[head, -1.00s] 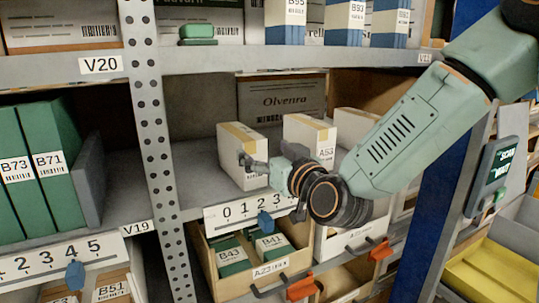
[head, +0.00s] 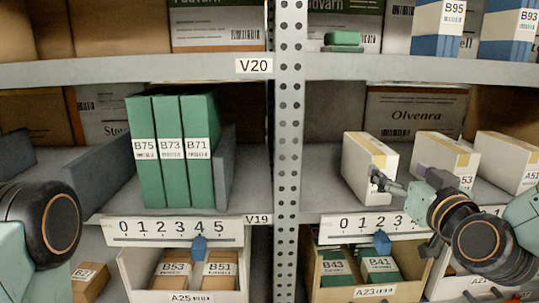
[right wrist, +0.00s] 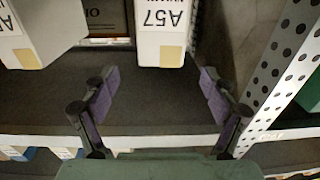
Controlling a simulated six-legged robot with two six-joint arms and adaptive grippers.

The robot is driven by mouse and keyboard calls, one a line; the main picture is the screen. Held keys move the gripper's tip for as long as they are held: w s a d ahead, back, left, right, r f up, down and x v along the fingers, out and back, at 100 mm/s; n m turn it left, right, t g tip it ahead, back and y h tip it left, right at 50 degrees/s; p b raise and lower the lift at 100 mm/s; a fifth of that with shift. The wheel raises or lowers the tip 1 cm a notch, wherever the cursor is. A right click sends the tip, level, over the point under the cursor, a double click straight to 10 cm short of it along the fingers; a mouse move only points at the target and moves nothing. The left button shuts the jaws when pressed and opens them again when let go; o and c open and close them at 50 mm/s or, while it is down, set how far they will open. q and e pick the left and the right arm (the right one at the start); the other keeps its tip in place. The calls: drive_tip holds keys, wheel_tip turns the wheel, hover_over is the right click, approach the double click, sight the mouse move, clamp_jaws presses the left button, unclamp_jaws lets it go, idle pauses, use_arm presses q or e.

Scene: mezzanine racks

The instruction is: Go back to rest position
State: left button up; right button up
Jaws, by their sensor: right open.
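My right gripper (head: 398,186) is in front of the middle shelf on the right, by the front of a white box with a tan strip (head: 362,165). In the right wrist view the gripper (right wrist: 158,82) is open and empty, its two dark purple-padded fingers wide apart. A white box labelled A57 (right wrist: 160,32) stands just beyond the fingertips, between them in the picture; the view is upside down. Part of my left arm (head: 40,235) shows at the left edge, but its gripper is out of frame.
A perforated grey upright (head: 289,120) stands between the bays. Green binders B75, B73 and B71 (head: 172,150) stand in the left bay. More white boxes (head: 443,160) stand to the right. Below are scale strips with blue sliders (head: 200,246) and open drawers (head: 372,294).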

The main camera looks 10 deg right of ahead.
sight(374, 146)
drive_tip(key=w, duration=1.1)
drive_tip(key=shift+w+d, duration=0.15)
drive_tip(key=shift+w, duration=0.25)
drive_tip(key=shift+s+r, duration=0.1)
